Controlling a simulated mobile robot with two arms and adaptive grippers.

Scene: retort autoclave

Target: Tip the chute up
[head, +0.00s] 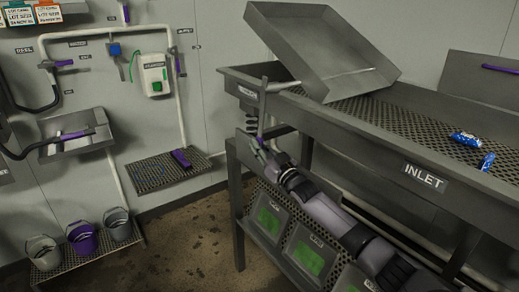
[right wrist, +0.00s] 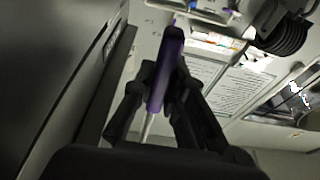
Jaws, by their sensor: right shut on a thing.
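The chute (head: 322,45) is a shallow grey metal tray with raised sides. It stands tilted above the left end of the inlet table (head: 424,181), and a thin rod runs past its lower part. My right gripper (head: 259,143) is at the table's left end, below the chute. It is shut on a purple handle (right wrist: 166,68), which shows between its fingers in the right wrist view. A thin light shaft runs on from the handle there. In the head view the grip is small and the handle is mostly hidden by the fingers. My left gripper is not in view.
Blue packets (head: 466,138) lie on the table's perforated top at the right. Bins with green fronts (head: 270,216) stand on the shelf below, close to my right arm. Buckets (head: 83,238) and a wall shelf (head: 155,176) are at the left. The floor between is clear.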

